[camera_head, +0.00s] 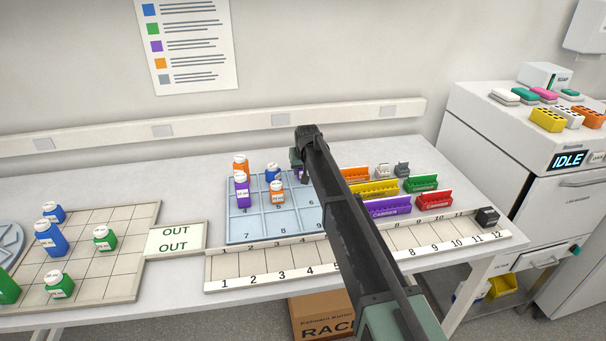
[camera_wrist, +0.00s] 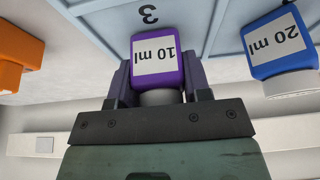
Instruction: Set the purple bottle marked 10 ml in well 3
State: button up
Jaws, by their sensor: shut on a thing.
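The purple bottle (camera_wrist: 158,62) marked 10 ml is between the two fingers of my gripper (camera_wrist: 157,85), which is shut on it. In the wrist view the bottle lies at the well marked 3 (camera_wrist: 148,15) of the blue tray (camera_head: 236,233); I cannot tell whether its base touches the tray floor. In the head view my gripper (camera_head: 297,160) is at the tray's back right corner, and my arm hides most of the bottle and that well.
A blue 20 ml bottle (camera_wrist: 280,45) stands beside the held bottle, in the neighbouring well. Orange bottles (camera_head: 240,165) (camera_head: 277,193) and another purple bottle (camera_head: 241,190) also stand on the tray. Coloured carriers (camera_head: 390,207) stand to the right, including an orange one (camera_head: 354,173).

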jog(key=shift+f, duration=0.2)
jog(key=o, duration=0.9)
jog(key=p+v, duration=1.2)
jog(key=v, duration=0.1)
jog(key=s+d+m+g, duration=0.1)
jog(key=s+d, duration=0.7)
jog(key=s, duration=0.5)
jog(key=s+d+f+m+g, duration=0.1)
jog(key=s+d, duration=0.7)
jog(key=s, duration=0.5)
jog(key=s+d+f+m+g+h+b, duration=0.1)
jog(key=s+d+g, duration=0.1)
jog(key=s+d, duration=0.6)
jog(key=shift+s+d, duration=0.15)
jog(key=shift+s, duration=1.2)
jog(key=shift+s+d, duration=0.15)
jog(key=shift+s, duration=1.2)
